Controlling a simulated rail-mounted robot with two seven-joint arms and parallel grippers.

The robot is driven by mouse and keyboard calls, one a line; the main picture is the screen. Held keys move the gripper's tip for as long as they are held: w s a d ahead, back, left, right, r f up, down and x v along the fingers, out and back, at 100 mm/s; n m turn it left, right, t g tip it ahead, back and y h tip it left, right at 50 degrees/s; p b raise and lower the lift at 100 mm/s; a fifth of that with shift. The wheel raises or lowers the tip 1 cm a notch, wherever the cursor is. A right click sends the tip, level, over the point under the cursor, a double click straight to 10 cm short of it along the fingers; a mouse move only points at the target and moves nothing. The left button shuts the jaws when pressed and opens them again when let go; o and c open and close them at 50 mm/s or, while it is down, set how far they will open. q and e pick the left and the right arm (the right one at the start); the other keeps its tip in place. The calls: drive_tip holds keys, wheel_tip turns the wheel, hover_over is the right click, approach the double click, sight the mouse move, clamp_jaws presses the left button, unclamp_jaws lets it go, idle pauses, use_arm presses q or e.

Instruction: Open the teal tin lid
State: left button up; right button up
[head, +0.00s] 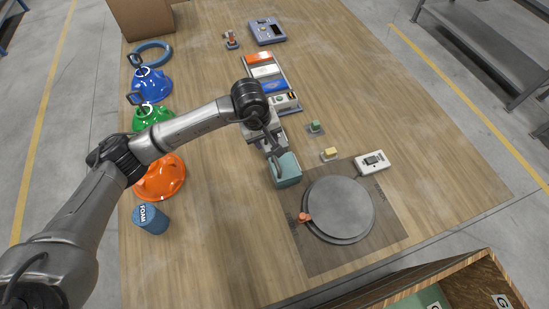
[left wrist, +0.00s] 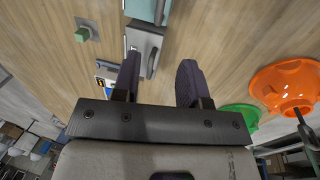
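The teal tin (head: 287,170) stands on the wooden table left of the round grey plate. It also shows at the top edge of the left wrist view (left wrist: 146,9). My left gripper (head: 272,150) is over the tin's far side and partly hides that area. In the left wrist view the gripper (left wrist: 160,65) has its fingers apart with nothing held between them. The left finger overlaps the panel; contact is unclear. My right gripper is not in view.
A tray (head: 296,90) of coloured items lies beyond the gripper. The round plate (head: 339,208) sits on a dark mat. A small green block (head: 315,126) is to the right.

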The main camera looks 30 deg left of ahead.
sight(275, 161)
use_arm(q)
drive_tip(key=f, duration=0.4)
drive_tip(key=w+d+f, duration=0.1)
drive_tip(key=f, duration=0.3)
drive_tip(key=f+b, duration=0.1)
drive_tip(key=f, duration=0.3)
drive_tip(key=shift+w+d+f, duration=0.4)
clamp_jaws()
